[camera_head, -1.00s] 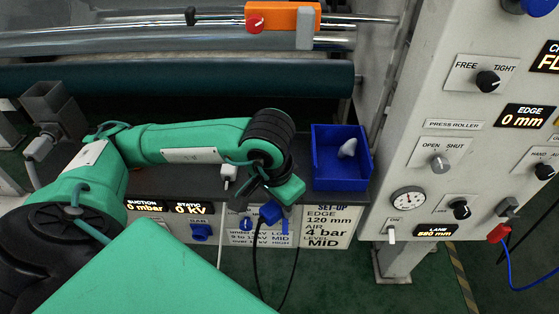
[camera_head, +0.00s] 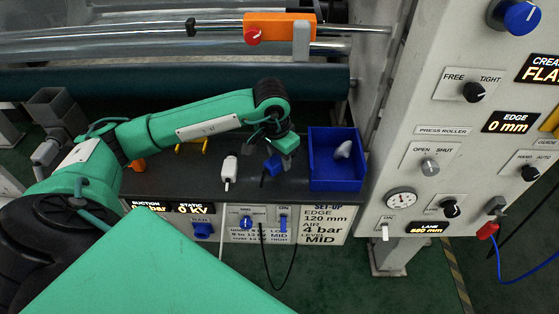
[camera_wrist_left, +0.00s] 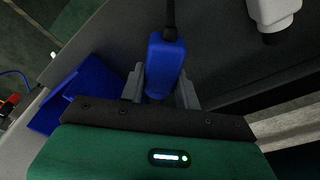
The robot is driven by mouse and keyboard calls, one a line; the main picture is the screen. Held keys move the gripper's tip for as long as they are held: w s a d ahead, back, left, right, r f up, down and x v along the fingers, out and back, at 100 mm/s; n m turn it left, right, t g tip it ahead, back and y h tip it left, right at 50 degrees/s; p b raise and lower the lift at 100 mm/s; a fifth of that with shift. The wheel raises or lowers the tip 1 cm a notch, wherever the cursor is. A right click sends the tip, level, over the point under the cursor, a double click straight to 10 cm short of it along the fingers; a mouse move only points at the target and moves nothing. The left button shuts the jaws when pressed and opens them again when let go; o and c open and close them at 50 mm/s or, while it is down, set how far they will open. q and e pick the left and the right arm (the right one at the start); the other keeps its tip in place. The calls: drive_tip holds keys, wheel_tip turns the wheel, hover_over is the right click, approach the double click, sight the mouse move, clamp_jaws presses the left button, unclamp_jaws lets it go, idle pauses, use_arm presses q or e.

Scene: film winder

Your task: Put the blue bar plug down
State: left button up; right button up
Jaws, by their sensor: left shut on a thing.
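My left gripper (camera_head: 277,152) is shut on the blue bar plug (camera_head: 273,164). In the left wrist view the plug (camera_wrist_left: 164,62) sits between the two grey fingers, with its black cable leaving the far end. In the head view the plug is over the dark shelf top (camera_head: 190,186), just left of the blue bin (camera_head: 338,184). I cannot tell whether it touches the shelf. The cable hangs over the shelf's front edge. My right gripper is not in view.
A white plug (camera_head: 229,169) lies on the shelf left of the blue plug. The blue bin holds a pale lump (camera_head: 343,149). Yellow (camera_head: 205,146) and orange (camera_head: 138,165) items stand further left. The tall control panel (camera_head: 425,110) bounds the right side.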

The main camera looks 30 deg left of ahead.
use_arm(q)
wheel_tip(320, 180, down, 2)
drive_tip(key=shift+f, duration=0.1)
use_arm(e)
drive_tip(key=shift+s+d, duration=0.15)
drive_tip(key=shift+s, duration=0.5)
use_arm(q)
drive_tip(key=shift+f, duration=0.1)
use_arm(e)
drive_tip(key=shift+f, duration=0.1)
use_arm(q)
drive_tip(key=shift+f, duration=0.1)
drive_tip(key=o, duration=1.1)
drive_tip(key=shift+c, duration=0.2)
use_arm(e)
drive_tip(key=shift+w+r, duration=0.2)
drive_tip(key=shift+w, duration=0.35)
